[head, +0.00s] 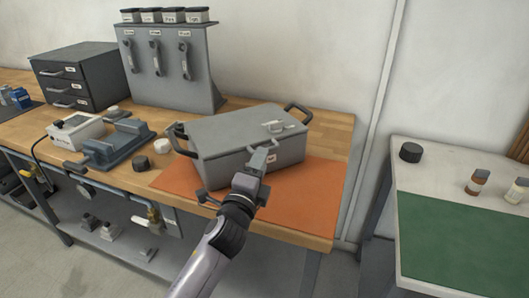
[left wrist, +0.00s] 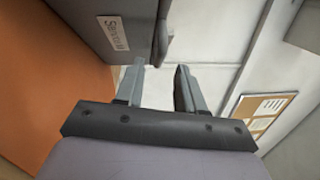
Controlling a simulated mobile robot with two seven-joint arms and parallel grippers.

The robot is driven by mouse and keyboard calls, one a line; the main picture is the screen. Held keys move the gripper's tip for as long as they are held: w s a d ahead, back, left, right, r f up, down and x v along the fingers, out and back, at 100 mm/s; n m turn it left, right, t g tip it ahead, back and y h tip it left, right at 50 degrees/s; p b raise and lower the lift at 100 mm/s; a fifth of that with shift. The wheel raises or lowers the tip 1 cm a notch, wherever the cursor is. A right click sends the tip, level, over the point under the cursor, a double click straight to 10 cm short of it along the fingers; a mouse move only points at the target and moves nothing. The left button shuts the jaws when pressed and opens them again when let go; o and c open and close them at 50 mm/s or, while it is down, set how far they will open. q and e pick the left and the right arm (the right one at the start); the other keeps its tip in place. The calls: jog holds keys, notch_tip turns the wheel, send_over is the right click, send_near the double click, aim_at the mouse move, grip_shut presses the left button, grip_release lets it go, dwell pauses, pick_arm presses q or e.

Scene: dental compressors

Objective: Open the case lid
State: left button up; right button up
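The grey case (head: 225,136) stands shut on the orange mat (head: 300,195) on the wooden workbench, with dark handles at its two ends. My left gripper (head: 264,157) is at the front side of the case, near the lid's front edge; I cannot tell in the head view whether it touches. In the left wrist view the fingers of my left gripper (left wrist: 160,85) are apart with nothing between them. The labelled case side (left wrist: 105,30) and a dark protruding edge (left wrist: 165,35) lie just beyond the fingers. My right gripper is not in view.
A vise-like tool (head: 118,143), a white device (head: 76,130) and small round pieces stand left of the case. A grey rack (head: 168,65) and drawer unit (head: 78,75) are behind. A table with a green mat (head: 455,240) is at right, beyond a gap.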

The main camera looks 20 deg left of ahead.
pick_arm(q)
jog(key=shift+w+r, duration=0.2)
jog(key=shift+w, duration=1.7)
grip_shut()
